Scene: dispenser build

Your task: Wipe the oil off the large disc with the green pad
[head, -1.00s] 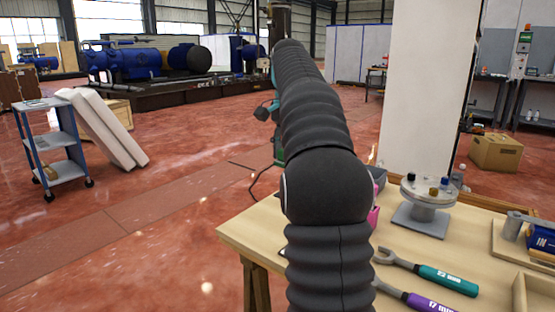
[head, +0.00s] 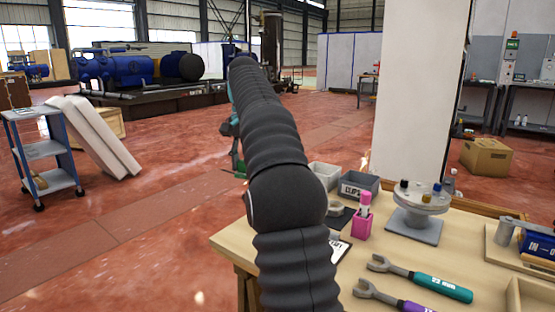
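A pale round disc (head: 421,201) sits on a stand with a square grey base (head: 413,229) on the wooden table. My dark ribbed arm rises across the middle of the head view, to the left of the disc. I see no green pad that I can identify.
The wooden table (head: 376,249) holds a pink holder (head: 361,225), a grey bin (head: 360,184), a whitish bin (head: 324,175), a teal-handled wrench (head: 440,287) and a purple-handled wrench (head: 390,299). A white pillar (head: 420,90) stands behind. Open red floor lies left.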

